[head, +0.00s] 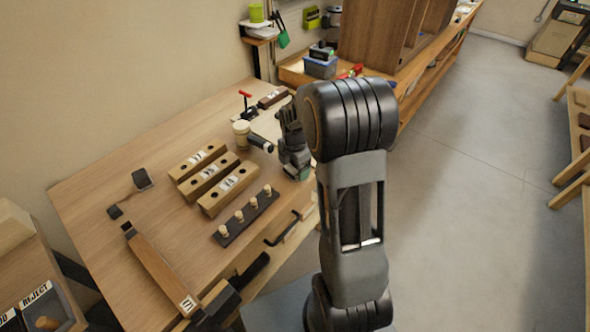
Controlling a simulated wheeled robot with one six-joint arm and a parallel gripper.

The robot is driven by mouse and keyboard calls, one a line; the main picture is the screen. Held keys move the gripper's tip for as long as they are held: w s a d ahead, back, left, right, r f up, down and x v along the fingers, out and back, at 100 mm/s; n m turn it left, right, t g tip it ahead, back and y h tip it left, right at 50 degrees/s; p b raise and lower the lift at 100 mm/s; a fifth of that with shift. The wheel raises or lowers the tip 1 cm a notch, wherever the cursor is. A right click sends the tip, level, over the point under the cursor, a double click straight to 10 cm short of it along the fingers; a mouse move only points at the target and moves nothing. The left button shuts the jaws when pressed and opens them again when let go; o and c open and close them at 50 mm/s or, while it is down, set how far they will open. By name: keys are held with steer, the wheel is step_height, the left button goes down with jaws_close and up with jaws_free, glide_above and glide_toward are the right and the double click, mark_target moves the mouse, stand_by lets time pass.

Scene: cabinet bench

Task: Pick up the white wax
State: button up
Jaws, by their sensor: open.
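I cannot pick out the white wax with certainty. A cream-coloured jar or cup (241,134) stands upright on the workbench, towards the back. Several small pale pegs (239,215) stand in a dark rack (228,235) near the bench's right edge. Three wooden blocks (209,177) with white labels lie side by side in the middle. My gripper (288,118) is over the bench's right side, to the right of the cream jar and apart from it. It is open and seen small, partly hidden by my arm. Nothing shows between its fingers.
A black cylinder (261,143) lies between the jar and my wrist. A red-handled tool (245,97) and a dark brown block (272,97) are behind. A long wooden bar (158,269) lies at the front.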

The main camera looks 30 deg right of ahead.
steer(key=shift+c, duration=0.3)
steer(key=c, duration=1)
steer(key=shift+r, duration=0.1)
steer(key=shift+r, duration=0.2)
step_height(320, 180, up, 3)
steer(key=shift+s+a+r, duration=0.1)
steer(key=s+a+r, duration=0.4)
steer(key=s, duration=0.1)
steer(key=s+a+r+b, duration=0.1)
steer(key=s+a+r, duration=0.4)
steer(key=shift+a+r, duration=0.1)
steer(key=shift+a, duration=0.1)
